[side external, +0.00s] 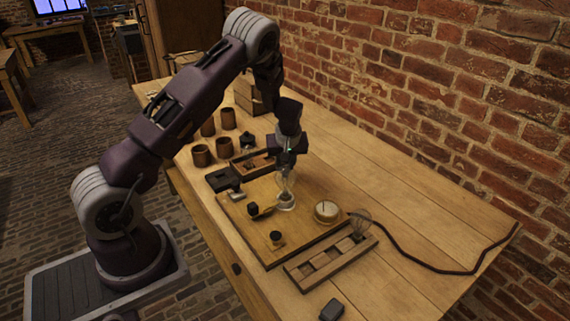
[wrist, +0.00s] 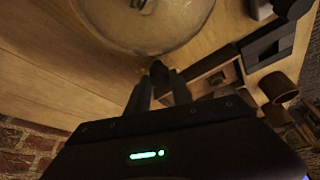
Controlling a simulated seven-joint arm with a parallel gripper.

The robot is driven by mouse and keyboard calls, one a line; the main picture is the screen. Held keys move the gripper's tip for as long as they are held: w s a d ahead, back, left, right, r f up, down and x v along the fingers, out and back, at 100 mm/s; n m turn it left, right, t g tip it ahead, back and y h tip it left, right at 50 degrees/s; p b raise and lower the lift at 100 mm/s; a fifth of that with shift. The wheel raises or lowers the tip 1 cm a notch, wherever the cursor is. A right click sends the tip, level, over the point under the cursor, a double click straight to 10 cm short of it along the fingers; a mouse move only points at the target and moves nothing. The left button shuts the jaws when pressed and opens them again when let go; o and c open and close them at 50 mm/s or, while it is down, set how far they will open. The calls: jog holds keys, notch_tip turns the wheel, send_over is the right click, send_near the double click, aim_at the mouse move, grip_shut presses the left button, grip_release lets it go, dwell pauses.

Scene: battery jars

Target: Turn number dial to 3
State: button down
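A round pale dial (side external: 327,210) with a thin dark mark sits toward the right of the wooden board (side external: 270,250). No numbers on it are legible, so I cannot tell its setting. My gripper (side external: 288,165) is above and left of the dial in the side view, near the top of a clear glass jar (side external: 286,193). In the wrist view, my gripper (wrist: 159,82) has its two dark fingers apart with a gap between them. A small dark round thing (wrist: 158,69) shows past the tips. The round glass (wrist: 145,25) fills the top of that view.
A slotted wooden tray (side external: 310,265) with a wire whisk-like piece (side external: 361,223) lies along the board's right edge. Brown cups (side external: 201,155) stand at the back left. A small dark block (side external: 331,309) lies in front. A dark cable (side external: 430,265) crosses the right side, otherwise mostly clear.

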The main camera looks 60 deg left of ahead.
jog(key=shift+m, duration=0.4)
jog(key=shift+s+m+t+h, duration=0.1)
jog(key=shift+m+t+h, duration=0.3)
jog(key=shift+m, duration=0.85)
jog(key=shift+m+t+h, duration=0.3)
jog(key=shift+m+t, duration=0.1)
jog(key=shift+m, duration=0.85)
jog(key=c, duration=1.1)
grip_release()
